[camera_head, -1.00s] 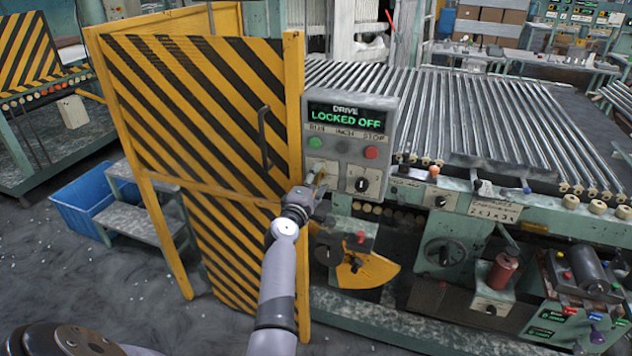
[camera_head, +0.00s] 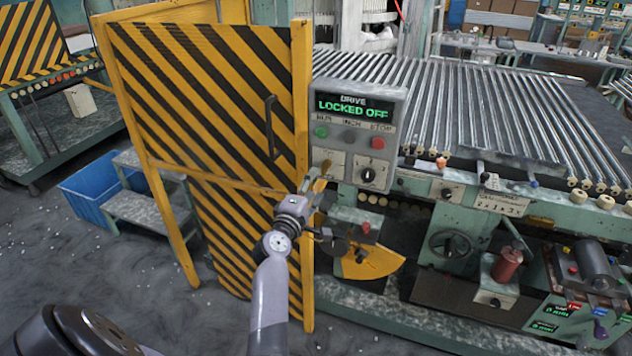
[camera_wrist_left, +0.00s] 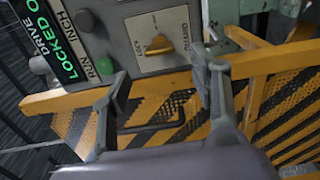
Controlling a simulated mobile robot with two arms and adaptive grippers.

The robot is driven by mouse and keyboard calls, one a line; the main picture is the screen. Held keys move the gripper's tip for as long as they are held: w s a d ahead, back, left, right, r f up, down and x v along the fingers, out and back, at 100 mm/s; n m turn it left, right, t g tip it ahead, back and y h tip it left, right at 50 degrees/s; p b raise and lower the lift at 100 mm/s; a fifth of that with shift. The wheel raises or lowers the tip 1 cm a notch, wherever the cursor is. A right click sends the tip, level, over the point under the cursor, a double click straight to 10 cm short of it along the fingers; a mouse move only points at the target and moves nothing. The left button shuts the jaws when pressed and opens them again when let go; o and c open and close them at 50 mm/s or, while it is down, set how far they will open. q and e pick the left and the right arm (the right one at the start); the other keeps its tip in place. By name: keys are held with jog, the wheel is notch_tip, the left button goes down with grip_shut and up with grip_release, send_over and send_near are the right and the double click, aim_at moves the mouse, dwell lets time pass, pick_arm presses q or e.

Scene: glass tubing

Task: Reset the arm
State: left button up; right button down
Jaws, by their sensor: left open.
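My left gripper (camera_head: 318,205) is in front of the lower left corner of the grey control box (camera_head: 357,100), beside the yellow door post. In the left wrist view its two fingers (camera_wrist_left: 160,78) are apart, with nothing between them. Beyond the fingertips is a yellow switch knob (camera_wrist_left: 160,46) on a pale plate of the box, apart from the fingers. My right gripper is not in view.
A yellow and black striped guard door (camera_head: 205,100) with a dark handle (camera_head: 269,125) stands left of the box. A bed of glass tubes or rods (camera_head: 470,105) is to the right. A blue crate (camera_head: 85,190) and step (camera_head: 150,215) are on the floor at left.

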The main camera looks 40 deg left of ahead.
pick_arm(q)
jog(key=shift+f, duration=0.1)
dwell(0.4)
